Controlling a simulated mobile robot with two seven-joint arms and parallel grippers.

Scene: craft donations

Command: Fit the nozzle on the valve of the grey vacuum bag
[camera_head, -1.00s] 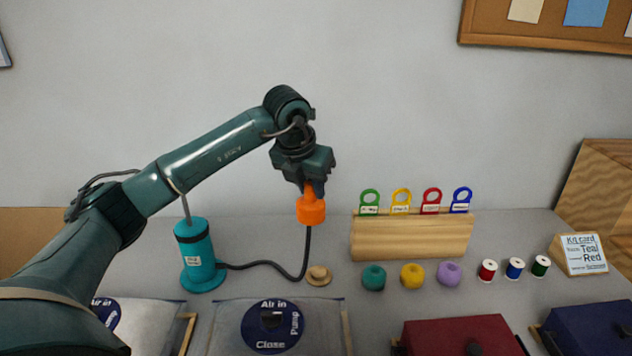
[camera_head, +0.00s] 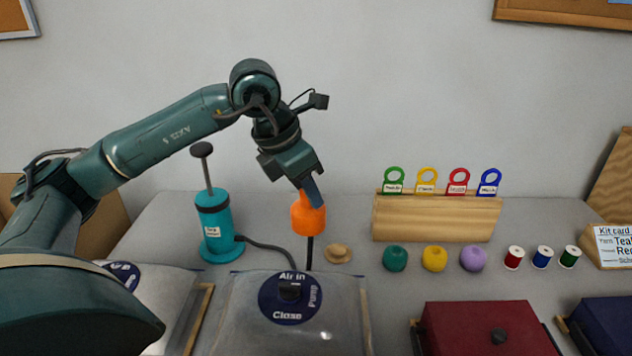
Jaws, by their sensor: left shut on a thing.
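An orange nozzle (camera_head: 308,217) hangs upright from my left gripper (camera_head: 308,190), which is shut on its top. A dark hose runs from the nozzle's lower end to the teal pump (camera_head: 214,222) at left. The grey vacuum bag (camera_head: 250,325) lies below in front. Its round blue valve label (camera_head: 275,306) reads "Air in", "Pump" and "Close", with a dark valve (camera_head: 289,290) in the middle. The nozzle is above and behind the valve, apart from it. A second bag (camera_head: 160,290) with a blue label lies partly hidden behind my left arm. My right gripper is not in view.
A wooden rack (camera_head: 435,217) with coloured ring tags stands behind a row of yarn balls (camera_head: 434,259) and thread spools (camera_head: 542,257). A tan button-like piece (camera_head: 338,253) lies near the hose. A red box (camera_head: 490,330) and a blue box (camera_head: 605,325) are at front right.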

